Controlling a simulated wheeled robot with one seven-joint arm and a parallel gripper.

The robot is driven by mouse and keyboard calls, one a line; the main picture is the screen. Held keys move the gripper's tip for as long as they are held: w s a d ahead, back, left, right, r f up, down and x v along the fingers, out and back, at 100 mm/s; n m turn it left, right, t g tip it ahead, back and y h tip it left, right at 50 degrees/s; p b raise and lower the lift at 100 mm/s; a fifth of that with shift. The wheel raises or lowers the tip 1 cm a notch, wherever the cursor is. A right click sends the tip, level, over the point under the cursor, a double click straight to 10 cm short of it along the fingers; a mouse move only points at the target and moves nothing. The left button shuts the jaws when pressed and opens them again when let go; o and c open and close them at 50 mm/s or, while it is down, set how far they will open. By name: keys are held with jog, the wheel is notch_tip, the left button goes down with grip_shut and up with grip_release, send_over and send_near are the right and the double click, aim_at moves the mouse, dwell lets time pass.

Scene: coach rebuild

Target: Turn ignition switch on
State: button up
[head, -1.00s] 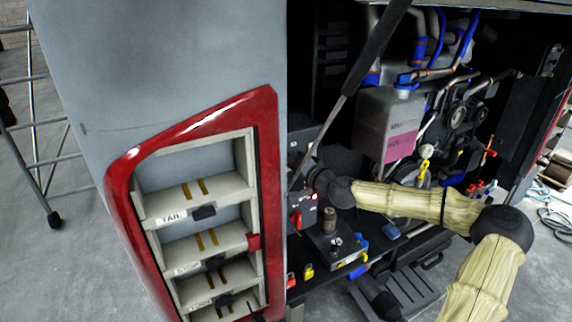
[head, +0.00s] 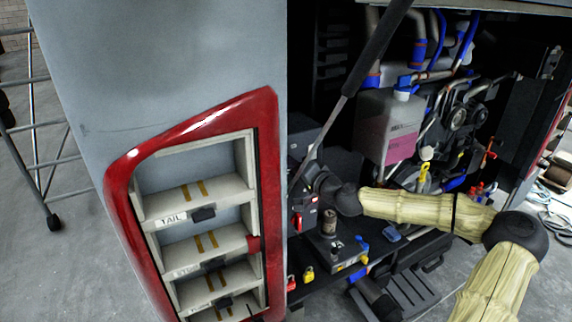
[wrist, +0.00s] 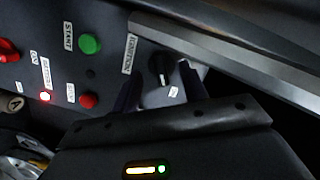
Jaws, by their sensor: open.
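The ignition switch (wrist: 160,68) is a small black knob on a grey control panel, beside the label IGNITION (wrist: 130,54) in the wrist view. A small white label sits close to the knob. My gripper (wrist: 162,82) is open, with one dark finger on each side of the knob. I cannot tell whether either finger touches it. In the head view my arm reaches into the engine bay to the control box (head: 302,220). There the knob and my fingertips are hidden or too small to make out.
A green START button (wrist: 89,44), a lit red button (wrist: 44,97) and another red button (wrist: 88,101) sit left of the knob. A metal bar (wrist: 235,66) crosses close by on the right. A strut (head: 345,95) stands near my wrist in the head view.

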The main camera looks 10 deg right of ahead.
jog(key=a+v, duration=0.1)
jog(key=v, duration=0.5)
jog(key=shift+s+d+f, duration=0.15)
jog(key=shift+s+f, duration=0.2)
jog(key=shift+s, duration=0.3)
jog(key=shift+b, duration=0.3)
jog(key=b+v, duration=0.3)
jog(key=v, duration=1.4)
jog(key=shift+s+f, duration=0.1)
